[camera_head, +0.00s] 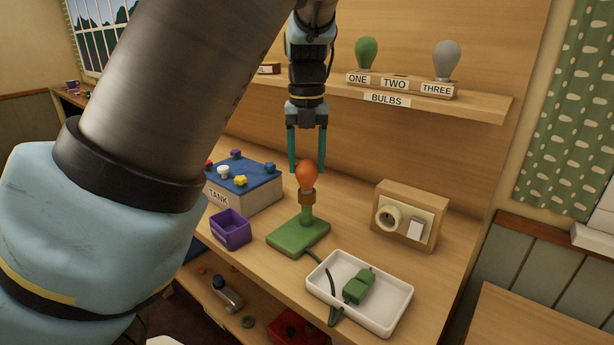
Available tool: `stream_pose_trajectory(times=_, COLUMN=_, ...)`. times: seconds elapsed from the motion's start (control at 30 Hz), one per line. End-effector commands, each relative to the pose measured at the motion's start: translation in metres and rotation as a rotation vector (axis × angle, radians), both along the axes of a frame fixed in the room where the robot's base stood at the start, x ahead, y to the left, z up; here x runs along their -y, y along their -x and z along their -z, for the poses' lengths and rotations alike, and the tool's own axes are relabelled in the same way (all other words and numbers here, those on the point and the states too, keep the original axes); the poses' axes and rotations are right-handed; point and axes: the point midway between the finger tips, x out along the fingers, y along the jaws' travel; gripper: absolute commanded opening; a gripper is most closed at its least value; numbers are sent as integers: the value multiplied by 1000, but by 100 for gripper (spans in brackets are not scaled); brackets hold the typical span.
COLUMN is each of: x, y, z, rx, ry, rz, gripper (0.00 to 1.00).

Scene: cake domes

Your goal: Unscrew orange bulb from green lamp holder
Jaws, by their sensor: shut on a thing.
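The orange bulb (306,178) stands upright in the brown socket of the green lamp holder (299,236) on the wooden bench. My gripper (307,169) points straight down from above, with one teal finger on each side of the bulb's upper part. It is shut on the bulb. The bulb's base is hidden in the socket. A green cord runs from the lamp holder to a green plug (357,286), which lies in a white tray (388,318).
A wooden box with a round socket and switch (411,216) stands right of the lamp. A purple bin (231,230) and a blue-topped TANK box (250,198) stand left. The shelf (480,103) behind holds a green bulb (366,53) and a grey bulb (446,60).

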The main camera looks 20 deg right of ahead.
Motion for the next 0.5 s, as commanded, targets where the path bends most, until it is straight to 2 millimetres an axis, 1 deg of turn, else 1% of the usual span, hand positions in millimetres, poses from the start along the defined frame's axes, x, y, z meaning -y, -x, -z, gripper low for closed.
stream_pose_trajectory(times=0.5, x=0, y=-1, z=-11, rx=1, ry=2, rz=0, gripper=0)
